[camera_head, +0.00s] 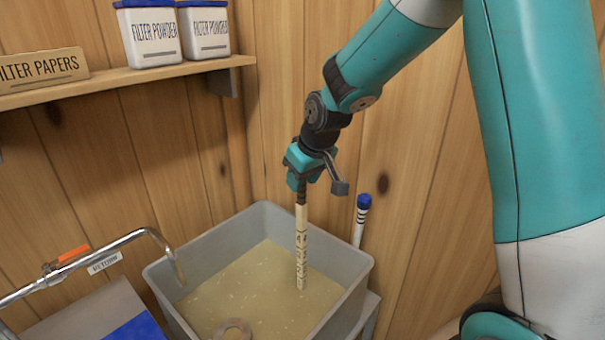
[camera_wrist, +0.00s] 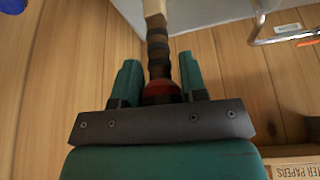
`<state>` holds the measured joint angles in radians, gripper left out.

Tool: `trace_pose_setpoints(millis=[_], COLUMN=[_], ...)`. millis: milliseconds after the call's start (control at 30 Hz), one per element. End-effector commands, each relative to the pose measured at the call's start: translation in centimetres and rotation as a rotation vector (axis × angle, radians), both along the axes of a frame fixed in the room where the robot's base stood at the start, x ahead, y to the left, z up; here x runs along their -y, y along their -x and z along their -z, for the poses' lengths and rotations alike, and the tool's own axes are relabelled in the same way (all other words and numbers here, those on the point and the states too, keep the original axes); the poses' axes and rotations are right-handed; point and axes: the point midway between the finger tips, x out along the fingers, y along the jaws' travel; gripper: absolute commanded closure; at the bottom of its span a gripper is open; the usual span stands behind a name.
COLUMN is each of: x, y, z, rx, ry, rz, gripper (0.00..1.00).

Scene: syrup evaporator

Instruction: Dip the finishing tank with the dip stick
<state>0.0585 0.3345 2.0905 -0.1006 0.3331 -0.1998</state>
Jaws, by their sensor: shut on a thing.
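My gripper (camera_head: 303,180) is shut on the dark handle of the dip stick (camera_head: 301,245). The stick is pale wood with dark marks and hangs about upright over the finishing tank (camera_head: 358,270), inside its walls. The tank is a grey, open, square box with cloudy tan liquid (camera_head: 255,285) in it. The stick's lower end shows against the liquid; I cannot tell whether it touches or goes under the surface. In the wrist view, the stick's handle (camera_wrist: 158,50) sits between my fingers, and a grey tank wall (camera_wrist: 195,12) shows beyond.
A metal return pipe (camera_head: 120,243) with an orange lever reaches over the tank's left side. A blue-capped banded stick (camera_head: 362,215) stands behind the tank's right corner. A shelf (camera_head: 130,80) with filter powder tubs (camera_head: 150,35) is upper left.

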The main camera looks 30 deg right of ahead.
Motion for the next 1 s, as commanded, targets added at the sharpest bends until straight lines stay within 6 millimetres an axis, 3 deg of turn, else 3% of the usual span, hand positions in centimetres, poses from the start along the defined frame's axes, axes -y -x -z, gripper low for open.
trace_pose_setpoints(millis=[33,600,1000], x=[0.0,0.0,0.0], y=[0.0,0.0,0.0], z=[1.4,9.8,14.5], rx=[-0.001,-0.001,-0.001], ry=[0.0,0.0,0.0], rz=[0.0,0.0,0.0], gripper=[1.0,1.0,1.0])
